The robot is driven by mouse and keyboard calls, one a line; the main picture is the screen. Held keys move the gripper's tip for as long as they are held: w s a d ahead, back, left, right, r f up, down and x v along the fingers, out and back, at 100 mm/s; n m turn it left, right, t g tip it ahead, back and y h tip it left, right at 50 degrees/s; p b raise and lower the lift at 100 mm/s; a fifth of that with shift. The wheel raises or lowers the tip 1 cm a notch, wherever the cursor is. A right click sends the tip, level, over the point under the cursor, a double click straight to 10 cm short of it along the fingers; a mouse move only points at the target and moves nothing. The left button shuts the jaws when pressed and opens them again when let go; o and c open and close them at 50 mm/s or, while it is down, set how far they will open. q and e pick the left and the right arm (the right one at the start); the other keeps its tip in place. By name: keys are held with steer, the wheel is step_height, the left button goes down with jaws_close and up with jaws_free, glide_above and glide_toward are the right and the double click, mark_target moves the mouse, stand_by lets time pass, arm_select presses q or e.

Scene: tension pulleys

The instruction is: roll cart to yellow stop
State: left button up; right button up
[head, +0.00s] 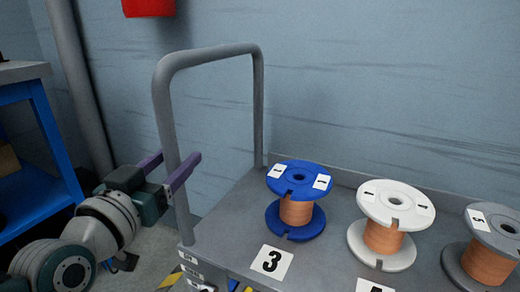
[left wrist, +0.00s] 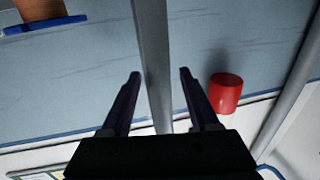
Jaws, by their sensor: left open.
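The grey cart (head: 225,240) has an upright tubular handle (head: 205,56) at its left end. My left gripper (head: 170,168) is open at the handle's near post, with one finger on each side of it. In the left wrist view the post (left wrist: 153,50) runs between the two open fingers (left wrist: 160,75), with gaps visible beside it. A yellow and black striped patch (head: 170,279) shows at the bottom edge, left of the cart; I cannot tell whether it is the yellow stop. My right gripper is not in view.
The cart carries a blue spool (head: 297,195), a white spool (head: 392,222) and a grey spool (head: 487,250), all wound with copper. A blue-framed bench (head: 45,135) stands at left. A red container (head: 148,7) is on the wall beside a grey pipe (head: 78,85).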

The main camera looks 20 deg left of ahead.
arm_select(q)
steer(key=shift+w+a+b, duration=0.15)
steer(key=shift+w+b, duration=0.2)
steer(key=shift+w, duration=1.1)
jaws_close()
stand_by(0.3)
